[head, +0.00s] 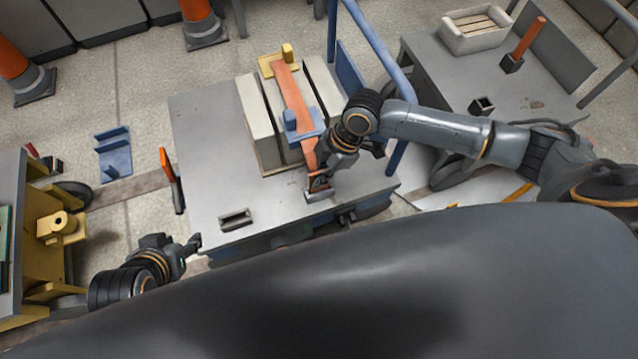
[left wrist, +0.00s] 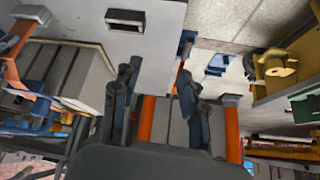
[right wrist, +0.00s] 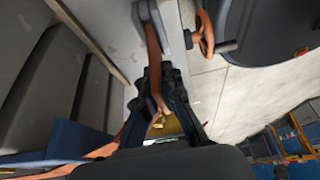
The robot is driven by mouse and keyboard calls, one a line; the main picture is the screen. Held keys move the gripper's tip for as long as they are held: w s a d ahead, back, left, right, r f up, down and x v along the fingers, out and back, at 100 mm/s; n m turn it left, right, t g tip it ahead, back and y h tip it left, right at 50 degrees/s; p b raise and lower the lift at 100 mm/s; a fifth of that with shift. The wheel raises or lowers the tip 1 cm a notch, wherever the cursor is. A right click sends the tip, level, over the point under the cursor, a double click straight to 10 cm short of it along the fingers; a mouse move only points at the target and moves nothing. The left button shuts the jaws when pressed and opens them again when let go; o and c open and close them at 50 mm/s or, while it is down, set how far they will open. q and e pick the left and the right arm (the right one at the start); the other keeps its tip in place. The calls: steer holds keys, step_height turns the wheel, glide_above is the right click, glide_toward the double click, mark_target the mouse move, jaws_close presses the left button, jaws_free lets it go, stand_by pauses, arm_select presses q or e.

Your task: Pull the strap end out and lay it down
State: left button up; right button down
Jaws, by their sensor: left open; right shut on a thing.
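The orange strap (head: 294,96) runs over the pale panels (head: 262,125), from a yellow bracket (head: 287,55) at the back through a blue fitting (head: 303,134) at the front. My right gripper (head: 318,180) is shut on the strap near the table's front edge. In the right wrist view the strap (right wrist: 152,50) passes between its fingers (right wrist: 160,92) towards a small grey block (right wrist: 150,14). That block (head: 320,196) sits just below the gripper in the head view; whether the strap end is inside it is unclear. My left gripper (head: 194,243) is open and empty, left of the table's front corner.
The grey table (head: 210,160) has bare room left of the panels. A slotted grey block (head: 236,219) lies near its front edge. An orange-handled tool (head: 170,175) stands at its left edge. A blue rail (head: 372,45) rises at the right. A yellow fixture (head: 62,226) stands far left.

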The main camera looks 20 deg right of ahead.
mark_target(318, 172)
steer(key=shift+r+p, duration=0.5)
steer(key=shift+p, duration=0.05)
steer(key=shift+r+p, duration=0.25)
steer(key=shift+p, duration=0.1)
steer(key=shift+r+p, duration=0.85)
steer(key=shift+p, duration=0.1)
arm_select(q)
steer(key=s+g, duration=0.1)
steer(key=s+a+f+g, duration=0.1)
steer(key=s+f+g, duration=0.1)
steer(key=s, duration=0.1)
steer(key=shift+a+f+y, duration=0.1)
steer(key=shift+a+y, duration=0.05)
steer(key=shift+y, duration=0.15)
steer(key=shift+f, duration=0.1)
arm_select(e)
steer(key=shift+r+p, duration=0.7)
steer(key=shift+p, duration=0.2)
steer(key=shift+r+p, duration=0.6)
steer(key=shift+p, duration=0.05)
arm_select(q)
step_height(318, 172, down, 16)
steer(key=s+g+p, duration=0.1)
steer(key=s, duration=0.1)
steer(key=shift+p, duration=0.3)
arm_select(e)
steer(key=shift+r, duration=0.65)
